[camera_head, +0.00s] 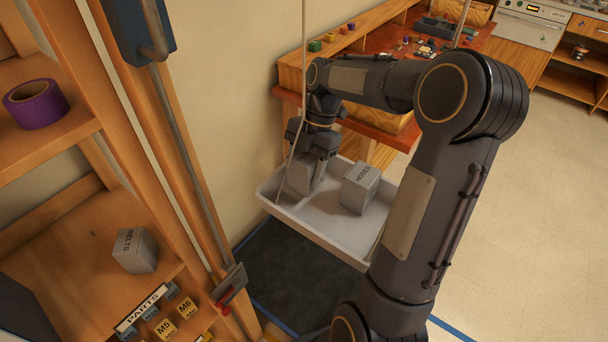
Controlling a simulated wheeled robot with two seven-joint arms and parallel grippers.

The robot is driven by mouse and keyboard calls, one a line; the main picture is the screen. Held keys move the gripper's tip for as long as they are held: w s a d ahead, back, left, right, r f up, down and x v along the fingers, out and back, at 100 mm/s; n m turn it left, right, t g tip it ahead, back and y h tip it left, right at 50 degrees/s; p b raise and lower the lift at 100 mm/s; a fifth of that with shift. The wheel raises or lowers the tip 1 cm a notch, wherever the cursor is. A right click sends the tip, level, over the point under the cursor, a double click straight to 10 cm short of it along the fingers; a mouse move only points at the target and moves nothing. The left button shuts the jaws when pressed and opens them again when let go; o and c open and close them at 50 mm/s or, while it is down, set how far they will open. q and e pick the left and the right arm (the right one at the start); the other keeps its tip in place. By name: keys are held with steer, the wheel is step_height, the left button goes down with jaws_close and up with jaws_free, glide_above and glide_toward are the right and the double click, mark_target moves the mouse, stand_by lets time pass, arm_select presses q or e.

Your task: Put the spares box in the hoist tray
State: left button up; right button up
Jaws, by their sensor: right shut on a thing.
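The white hoist tray (330,232) hangs on cords in the middle of the view. My right gripper (314,165) points down over the tray's left part and is shut on a grey box (299,180). The box's label does not show, so I cannot read whether it is the spares box. It is inside the tray's outline, low near the floor; I cannot tell whether it touches. A grey box marked HOSES (359,188) sits in the tray to its right. My left gripper is not in view.
A wooden shelf at left holds a grey BELTS box (135,250) and a purple tape roll (36,103). A wooden post and rope stand between shelf and tray. A workbench (402,38) with small items is behind. A dark mat (275,262) lies below the tray.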

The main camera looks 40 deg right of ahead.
steer(key=shift+f, duration=1.35)
steer(key=shift+f, duration=0.1)
steer(key=shift+f, duration=0.15)
steer(key=o, duration=1.1)
steer(key=shift+c, duration=0.2)
